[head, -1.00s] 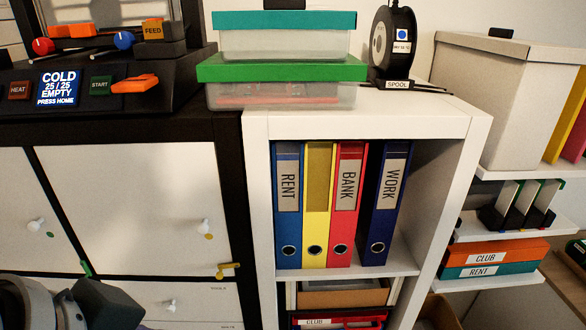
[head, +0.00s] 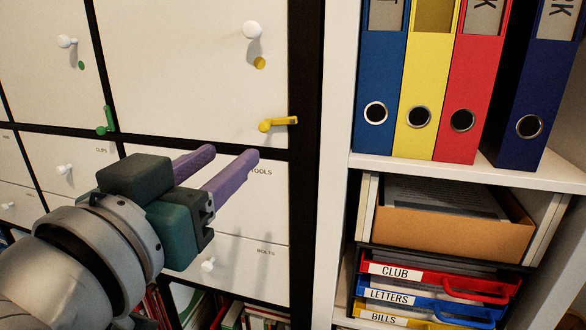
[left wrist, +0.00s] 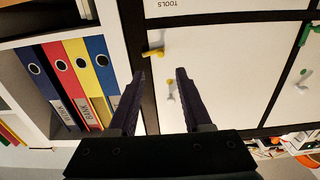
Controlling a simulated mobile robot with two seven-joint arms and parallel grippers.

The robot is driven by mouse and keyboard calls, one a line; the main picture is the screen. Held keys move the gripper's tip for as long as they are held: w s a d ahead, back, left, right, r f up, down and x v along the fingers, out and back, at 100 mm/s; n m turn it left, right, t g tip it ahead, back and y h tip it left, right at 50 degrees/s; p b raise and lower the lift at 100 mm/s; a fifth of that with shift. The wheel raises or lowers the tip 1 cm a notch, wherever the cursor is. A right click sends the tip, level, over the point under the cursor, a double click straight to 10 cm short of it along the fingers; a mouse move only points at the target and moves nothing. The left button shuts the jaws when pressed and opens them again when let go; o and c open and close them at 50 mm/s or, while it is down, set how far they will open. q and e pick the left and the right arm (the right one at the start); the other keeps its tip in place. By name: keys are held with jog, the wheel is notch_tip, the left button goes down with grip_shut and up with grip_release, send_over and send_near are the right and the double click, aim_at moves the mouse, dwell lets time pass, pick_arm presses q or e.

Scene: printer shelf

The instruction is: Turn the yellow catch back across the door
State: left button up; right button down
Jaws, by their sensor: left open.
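The yellow catch (head: 279,123) is at the lower right corner of the white door (head: 180,70) that has a yellow dot. It lies nearly level, its bar pointing right toward the dark frame. It also shows in the left wrist view (left wrist: 153,52), beyond the fingertips. My left gripper (head: 234,153) is open and empty, with purple fingers below and left of the catch in the head view. No contact with the catch shows. The white door knob (head: 252,31) is above the yellow dot (head: 259,63). My right gripper is not in view.
A green catch (head: 106,121) stands upright beside the left door. Drawers with white knobs (head: 208,265) lie below. To the right, a white shelf (head: 450,170) holds several binders, with a cardboard tray (head: 450,220) and labelled trays (head: 420,290) beneath.

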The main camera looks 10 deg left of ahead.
aim_at(263, 128)
pick_arm(q)
jog(key=w, duration=1)
jog(key=shift+d, duration=0.15)
jog(key=shift+c, duration=0.2)
grip_shut()
